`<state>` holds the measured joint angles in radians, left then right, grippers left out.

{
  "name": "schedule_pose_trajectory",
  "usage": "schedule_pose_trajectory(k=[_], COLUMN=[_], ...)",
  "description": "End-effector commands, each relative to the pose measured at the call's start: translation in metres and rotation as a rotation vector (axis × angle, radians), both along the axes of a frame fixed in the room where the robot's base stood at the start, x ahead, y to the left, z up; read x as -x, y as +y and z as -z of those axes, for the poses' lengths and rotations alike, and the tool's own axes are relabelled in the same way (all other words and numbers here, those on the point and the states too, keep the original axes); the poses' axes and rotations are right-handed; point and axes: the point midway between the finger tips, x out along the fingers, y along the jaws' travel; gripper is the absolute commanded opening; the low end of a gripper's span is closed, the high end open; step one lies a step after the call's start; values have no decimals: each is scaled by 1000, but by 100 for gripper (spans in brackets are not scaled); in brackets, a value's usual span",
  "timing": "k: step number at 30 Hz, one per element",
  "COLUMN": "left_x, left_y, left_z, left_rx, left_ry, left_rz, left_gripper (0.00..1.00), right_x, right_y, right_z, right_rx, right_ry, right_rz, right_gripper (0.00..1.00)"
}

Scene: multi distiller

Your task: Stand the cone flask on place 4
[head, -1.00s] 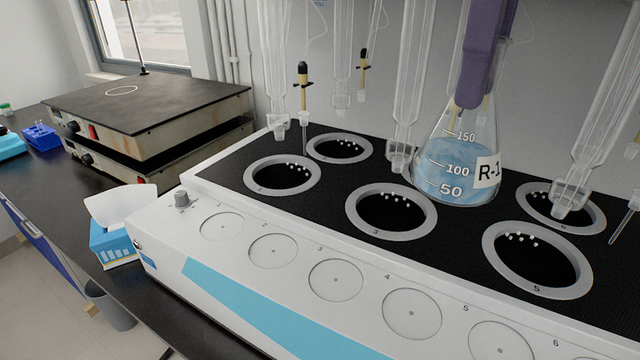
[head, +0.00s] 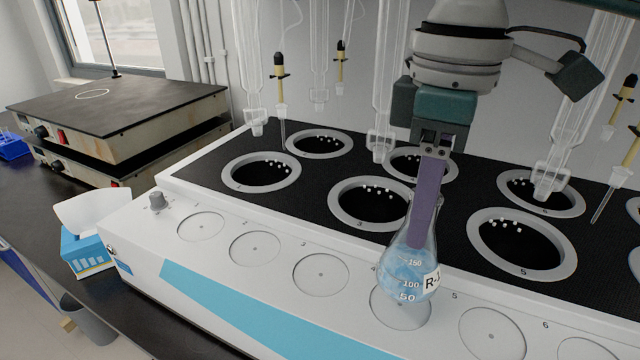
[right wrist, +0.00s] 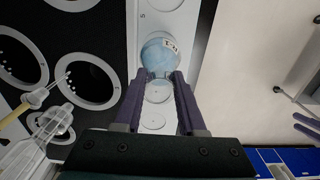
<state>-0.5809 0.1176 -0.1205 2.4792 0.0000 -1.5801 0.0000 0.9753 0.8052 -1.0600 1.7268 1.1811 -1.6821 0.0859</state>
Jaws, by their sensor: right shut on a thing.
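The cone flask (head: 410,272) is clear glass with blue liquid, a graduated scale and a white label starting with R. It is upright over the round disc of place 4 (head: 402,318) on the white front panel. I cannot tell whether its base touches the disc. My right gripper (head: 424,215) comes from above and is shut on the flask's neck. In the right wrist view the flask (right wrist: 160,52) is beyond the purple fingers. Two purple bars at the right edge there look like my left gripper (right wrist: 306,126), cut off; the head view does not show it.
Discs 3 (head: 320,275) and 5 (head: 491,334) beside it are bare. Behind are ringed black wells (head: 372,204) and hanging glass tubes (head: 383,130). A tissue box (head: 92,250) and stacked hotplates (head: 120,120) stand to the left.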

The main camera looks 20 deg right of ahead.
Motion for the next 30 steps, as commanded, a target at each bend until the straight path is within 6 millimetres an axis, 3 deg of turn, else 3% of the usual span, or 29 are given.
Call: schedule_pose_trajectory(k=[9, 21, 22, 30], left_x=[0, 0, 0, 0], left_y=[0, 0, 0, 1], left_z=[3, 2, 2, 2], left_rx=[0, -1, -1, -2], left_ry=[-1, -1, -1, -2], left_rz=[0, 0, 0, 1], left_gripper=[50, 50, 50, 50], right_x=[1, 0, 0, 0], right_y=[0, 0, 0, 0], right_z=[41, 45, 46, 45], right_rx=[2, 1, 1, 1], right_ry=[2, 1, 1, 1], right_rz=[1, 0, 0, 0], right_gripper=[0, 0, 42, 70])
